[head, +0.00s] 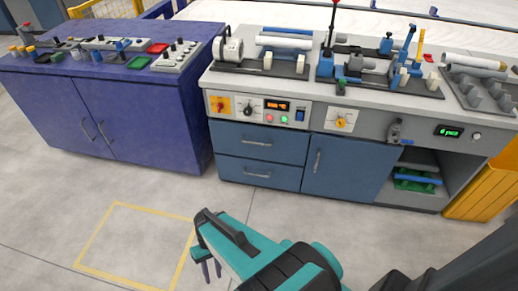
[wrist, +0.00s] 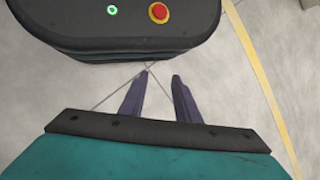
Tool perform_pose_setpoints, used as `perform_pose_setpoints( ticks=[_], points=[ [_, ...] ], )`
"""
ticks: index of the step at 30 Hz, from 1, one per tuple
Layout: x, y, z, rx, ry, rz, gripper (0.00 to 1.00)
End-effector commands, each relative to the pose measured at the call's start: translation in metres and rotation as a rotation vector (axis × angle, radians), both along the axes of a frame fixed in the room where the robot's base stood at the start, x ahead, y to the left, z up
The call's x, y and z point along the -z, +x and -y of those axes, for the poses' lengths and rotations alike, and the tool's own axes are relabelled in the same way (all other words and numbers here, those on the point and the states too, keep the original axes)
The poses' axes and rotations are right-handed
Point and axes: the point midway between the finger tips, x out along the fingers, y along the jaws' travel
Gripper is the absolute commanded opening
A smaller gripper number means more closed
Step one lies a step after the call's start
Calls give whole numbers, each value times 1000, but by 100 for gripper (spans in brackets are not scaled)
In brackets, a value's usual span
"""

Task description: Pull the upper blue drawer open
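The upper blue drawer (head: 236,142) is in the grey and blue workbench in the head view. It looks shut, flush with the front, and has a horizontal silver handle (head: 257,143). The lower blue drawer (head: 259,173) is right below it and also looks shut. My gripper (head: 211,270) is low over the floor, in front of the bench and well apart from the drawer. In the wrist view its two dark fingers (wrist: 160,77) stand apart with only floor between them. The drawer is not in the wrist view.
A blue cupboard door (head: 347,167) is right of the drawers, with an open shelf (head: 417,184) beyond it. A purple cabinet (head: 110,110) stands to the left. Pipes and fixtures lie on the bench top. The floor before the bench (head: 140,235) is clear, marked with yellow tape.

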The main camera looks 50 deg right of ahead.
Motion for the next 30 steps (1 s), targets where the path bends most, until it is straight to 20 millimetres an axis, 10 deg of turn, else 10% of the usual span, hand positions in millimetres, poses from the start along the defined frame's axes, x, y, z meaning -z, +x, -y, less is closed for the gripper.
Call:
perform_pose_setpoints(
  ticks=[14,30],
  points=[
    [37,119,52,329,349,239,30],
    [20,225,213,631,621,713,30]
  ],
)
